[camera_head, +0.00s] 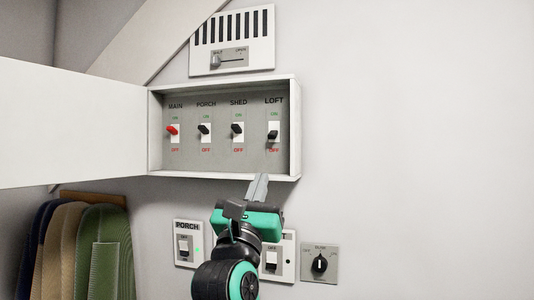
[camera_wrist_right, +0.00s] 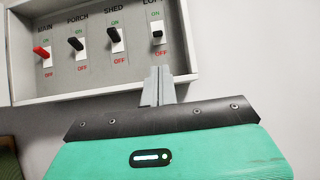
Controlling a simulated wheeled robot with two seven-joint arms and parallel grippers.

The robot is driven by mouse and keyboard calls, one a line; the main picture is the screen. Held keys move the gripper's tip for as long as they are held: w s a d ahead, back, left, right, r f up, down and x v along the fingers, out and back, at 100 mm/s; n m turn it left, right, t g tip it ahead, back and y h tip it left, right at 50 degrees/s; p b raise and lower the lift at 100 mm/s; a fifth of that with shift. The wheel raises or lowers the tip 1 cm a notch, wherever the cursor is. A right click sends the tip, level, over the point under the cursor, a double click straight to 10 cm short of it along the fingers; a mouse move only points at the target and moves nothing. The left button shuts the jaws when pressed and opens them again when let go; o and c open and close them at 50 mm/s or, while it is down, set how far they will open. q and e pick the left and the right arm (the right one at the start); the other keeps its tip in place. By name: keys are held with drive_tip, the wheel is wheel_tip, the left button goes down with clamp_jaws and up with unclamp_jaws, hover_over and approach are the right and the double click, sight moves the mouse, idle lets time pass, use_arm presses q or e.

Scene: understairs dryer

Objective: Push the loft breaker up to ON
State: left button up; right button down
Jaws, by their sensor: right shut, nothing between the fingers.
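The loft breaker (camera_head: 273,134) is the rightmost switch in the open breaker box (camera_head: 225,175). Its black lever sits lower than the other levers, toward the red OFF label. It also shows in the right wrist view (camera_wrist_right: 157,34), near the top edge, where its LOFT label is partly cut off. My right gripper (camera_head: 259,184) is shut and empty, its grey fingers pointing up. Its fingertips (camera_wrist_right: 158,78) are below the loft breaker, by the box's lower edge, and apart from the lever. My left gripper is not in view.
The main breaker (camera_head: 173,130) has a red lever; the porch breaker (camera_head: 204,129) and shed breaker (camera_head: 237,129) have black ones. The box door (camera_head: 70,125) is swung open left. A vent (camera_head: 232,40) is above; a dial (camera_head: 320,263) and porch switch (camera_head: 184,246) are below.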

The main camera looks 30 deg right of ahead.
idle(0.3)
drive_tip(key=p, duration=0.5)
approach(274, 141)
drive_tip(key=x, duration=0.5)
drive_tip(key=shift+d+r, duration=0.15)
drive_tip(key=shift+r, duration=0.1)
drive_tip(key=shift+w+d, duration=0.15)
drive_tip(key=shift+d, duration=0.05)
